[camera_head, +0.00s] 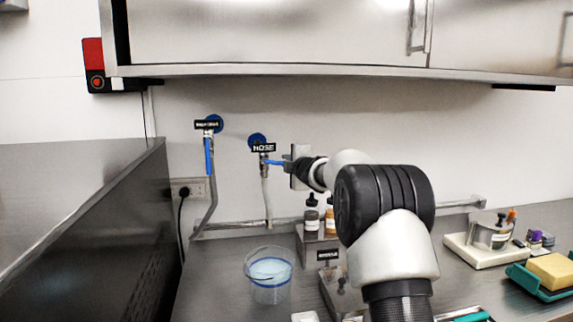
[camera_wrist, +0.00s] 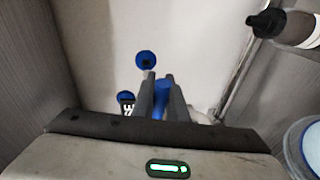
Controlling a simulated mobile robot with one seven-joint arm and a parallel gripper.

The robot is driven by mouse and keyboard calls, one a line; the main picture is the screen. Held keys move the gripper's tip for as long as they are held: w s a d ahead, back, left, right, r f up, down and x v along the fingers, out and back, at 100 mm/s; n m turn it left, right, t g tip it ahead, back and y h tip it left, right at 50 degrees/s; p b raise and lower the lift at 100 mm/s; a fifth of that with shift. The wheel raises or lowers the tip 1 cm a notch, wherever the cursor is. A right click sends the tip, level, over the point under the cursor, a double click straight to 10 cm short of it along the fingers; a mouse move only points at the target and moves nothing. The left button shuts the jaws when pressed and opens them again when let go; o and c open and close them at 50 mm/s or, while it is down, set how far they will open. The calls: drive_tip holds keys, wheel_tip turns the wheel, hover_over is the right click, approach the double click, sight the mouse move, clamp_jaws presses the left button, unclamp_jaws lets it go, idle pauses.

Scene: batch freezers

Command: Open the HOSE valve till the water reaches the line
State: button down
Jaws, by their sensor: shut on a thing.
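The HOSE valve (camera_head: 262,160) is on the back wall under a black label reading HOSE (camera_head: 263,147). Its blue lever (camera_head: 274,162) points sideways to the right, toward my gripper (camera_head: 286,163). In the wrist view the lever (camera_wrist: 160,98) lies between the two dark fingers of my gripper (camera_wrist: 160,90), which is shut on it. A pale hose (camera_head: 267,200) hangs down from the valve. A clear container (camera_head: 269,292) stands on the counter below, with a bluish band or surface inside.
Another valve with a blue lever (camera_head: 208,155) hanging down is to the left, its label unreadable. Dropper bottles (camera_head: 312,214) stand on a metal stand right of the hose. A steel cabinet (camera_head: 280,35) hangs above. A tall steel unit (camera_head: 90,220) borders the left.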

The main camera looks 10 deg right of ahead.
drive_tip(key=shift+r+n, duration=0.3)
drive_tip(key=shift+n, duration=0.1)
drive_tip(key=c, duration=2)
unclamp_jaws()
drive_tip(key=shift+c, duration=0.2)
drive_tip(key=s+d+r+b, duration=0.2)
drive_tip(key=s+b, duration=0.1)
drive_tip(key=s, duration=1.4)
drive_tip(key=shift+r, duration=0.25)
drive_tip(key=shift+s+d, duration=0.1)
